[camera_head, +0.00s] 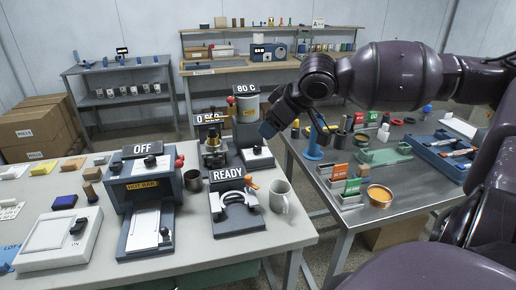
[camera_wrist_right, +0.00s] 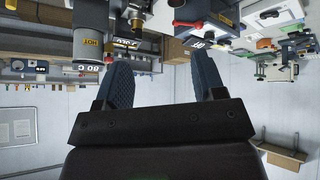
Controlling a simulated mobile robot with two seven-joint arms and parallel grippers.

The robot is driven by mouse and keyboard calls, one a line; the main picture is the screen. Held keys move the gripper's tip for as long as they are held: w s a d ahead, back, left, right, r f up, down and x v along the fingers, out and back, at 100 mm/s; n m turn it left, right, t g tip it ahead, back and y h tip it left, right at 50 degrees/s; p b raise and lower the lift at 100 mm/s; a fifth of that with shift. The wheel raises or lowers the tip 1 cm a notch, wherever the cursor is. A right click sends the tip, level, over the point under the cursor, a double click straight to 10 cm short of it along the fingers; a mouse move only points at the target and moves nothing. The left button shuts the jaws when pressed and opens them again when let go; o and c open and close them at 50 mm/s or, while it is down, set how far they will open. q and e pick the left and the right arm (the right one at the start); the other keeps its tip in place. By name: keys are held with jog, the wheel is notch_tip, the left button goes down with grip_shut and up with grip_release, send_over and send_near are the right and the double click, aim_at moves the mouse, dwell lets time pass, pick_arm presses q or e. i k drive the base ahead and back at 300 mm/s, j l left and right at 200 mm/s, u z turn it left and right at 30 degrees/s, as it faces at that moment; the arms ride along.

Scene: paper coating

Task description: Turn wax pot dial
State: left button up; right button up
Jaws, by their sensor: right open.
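The wax pot (camera_head: 248,108) is a grey cylinder with a yellow HOT label and an "80 C" sign on top, at the back of the left table. Its dial (camera_head: 257,150) looks like a small dark knob on the light plate at the front of its base. My right gripper (camera_head: 293,125) is open and empty, in the air right of the pot and apart from the dial. In the right wrist view the wax pot (camera_wrist_right: 88,45) appears upside down, left of my open fingers (camera_wrist_right: 163,80). My left gripper is not in view.
A device with a "0" sign (camera_head: 212,145) stands left of the pot. A READY press (camera_head: 236,210), a white mug (camera_head: 280,196) and an OFF hot bar machine (camera_head: 148,190) stand in front. The right table (camera_head: 345,215) holds bottles, cards and trays.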

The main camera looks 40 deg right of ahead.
aim_at(257, 149)
jog(key=i+l, duration=0.35)
jog(key=l, duration=0.15)
jog(key=i+l, duration=0.4)
jog(key=l, duration=0.1)
